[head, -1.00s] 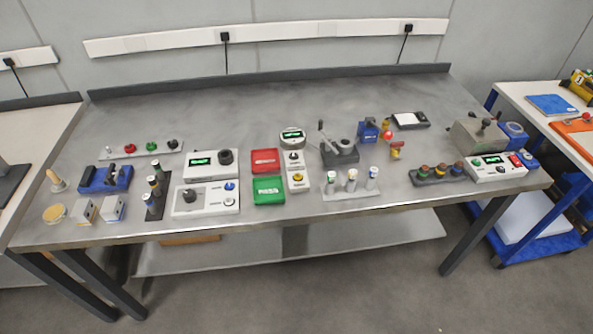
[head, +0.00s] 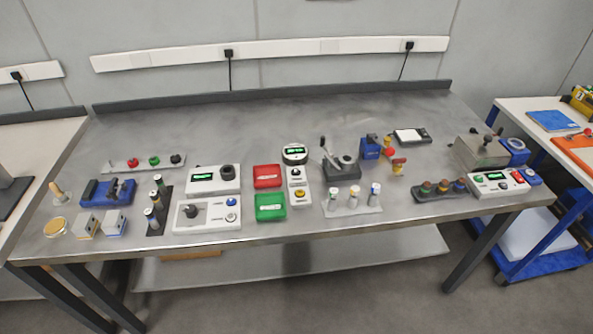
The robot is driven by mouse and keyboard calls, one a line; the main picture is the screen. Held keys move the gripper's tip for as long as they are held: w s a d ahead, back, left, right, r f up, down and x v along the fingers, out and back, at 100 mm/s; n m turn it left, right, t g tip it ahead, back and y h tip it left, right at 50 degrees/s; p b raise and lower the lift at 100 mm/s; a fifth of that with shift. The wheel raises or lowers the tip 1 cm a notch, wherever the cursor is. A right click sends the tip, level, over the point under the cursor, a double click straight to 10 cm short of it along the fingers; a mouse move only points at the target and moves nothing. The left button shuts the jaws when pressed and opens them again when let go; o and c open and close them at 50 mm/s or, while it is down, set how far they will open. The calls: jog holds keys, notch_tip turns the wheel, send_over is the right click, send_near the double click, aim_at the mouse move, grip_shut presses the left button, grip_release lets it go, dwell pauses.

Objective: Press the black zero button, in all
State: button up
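A round gauge (head: 295,153) with a lit green display stands near the middle of the bench. In front of it is a narrow white panel (head: 299,185) with a small dark button (head: 296,172) and a yellow button (head: 300,195). Any label is too small to read, so I cannot tell whether the dark one is the zero button. A white box at the right (head: 497,183) has a green display and small buttons, one dark and one red. A white box at the left (head: 207,188) has a display and a large black knob (head: 227,172). My gripper is not in view.
A red box (head: 267,176) and a green box (head: 271,206) stand left of the narrow panel. A grey lever device (head: 343,170) and a vial rack (head: 352,208) stand to its right. The back of the bench (head: 270,120) is clear.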

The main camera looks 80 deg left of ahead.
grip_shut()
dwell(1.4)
